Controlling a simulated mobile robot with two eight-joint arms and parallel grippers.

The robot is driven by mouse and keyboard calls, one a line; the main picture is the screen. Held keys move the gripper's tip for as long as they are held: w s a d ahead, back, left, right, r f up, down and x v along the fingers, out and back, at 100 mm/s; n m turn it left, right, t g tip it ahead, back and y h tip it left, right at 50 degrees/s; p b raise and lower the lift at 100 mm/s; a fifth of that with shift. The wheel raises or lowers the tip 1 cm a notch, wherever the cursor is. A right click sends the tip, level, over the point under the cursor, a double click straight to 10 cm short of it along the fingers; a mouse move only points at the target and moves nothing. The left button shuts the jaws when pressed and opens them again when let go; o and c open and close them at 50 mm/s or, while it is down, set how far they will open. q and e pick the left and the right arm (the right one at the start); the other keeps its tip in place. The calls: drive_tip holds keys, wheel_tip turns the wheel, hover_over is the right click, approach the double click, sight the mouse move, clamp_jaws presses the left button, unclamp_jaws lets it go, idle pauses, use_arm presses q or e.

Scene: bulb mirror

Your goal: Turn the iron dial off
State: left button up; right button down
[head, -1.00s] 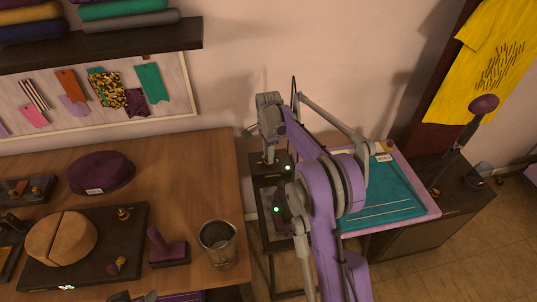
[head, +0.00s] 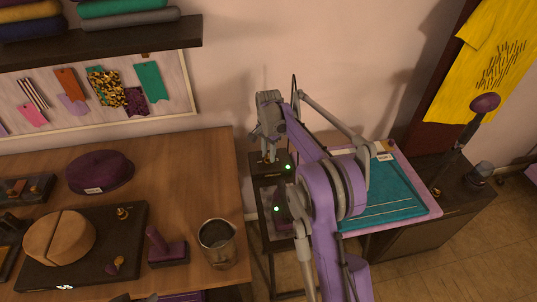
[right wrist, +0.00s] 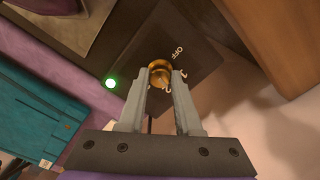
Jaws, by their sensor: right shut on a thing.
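The iron dial (right wrist: 159,66) is a small round brass knob on a dark panel, seen in the right wrist view. The word OFF and smaller marks are printed around it; I cannot tell which mark the knob points to. A green light (right wrist: 111,84) glows beside it. My right gripper (right wrist: 160,79) is shut on the dial, one finger on each side. In the head view it points down at the dark stand (head: 284,163), where the fingers hide the dial. Two green lights glow on the stand there. My left gripper is not in view.
A wooden table (head: 190,165) on the left holds a metal cup (head: 217,243), a purple cushion (head: 100,172) and a black board (head: 128,232). A teal pad (head: 395,193) lies right of the stand, behind my right arm.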

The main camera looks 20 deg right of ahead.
drive_tip(key=n, duration=0.4)
drive_tip(key=shift+n, duration=0.3)
drive_tip(key=n+b, duration=0.1)
drive_tip(key=n, duration=0.9)
drive_tip(key=shift+n, duration=0.4)
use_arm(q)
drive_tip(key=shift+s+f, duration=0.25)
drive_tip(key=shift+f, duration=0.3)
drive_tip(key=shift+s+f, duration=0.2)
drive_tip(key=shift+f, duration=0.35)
use_arm(e)
drive_tip(key=n, duration=0.4)
drive_tip(key=shift+n, duration=0.3)
drive_tip(key=c, duration=0.6)
unclamp_jaws()
drive_tip(key=shift+r, duration=0.1)
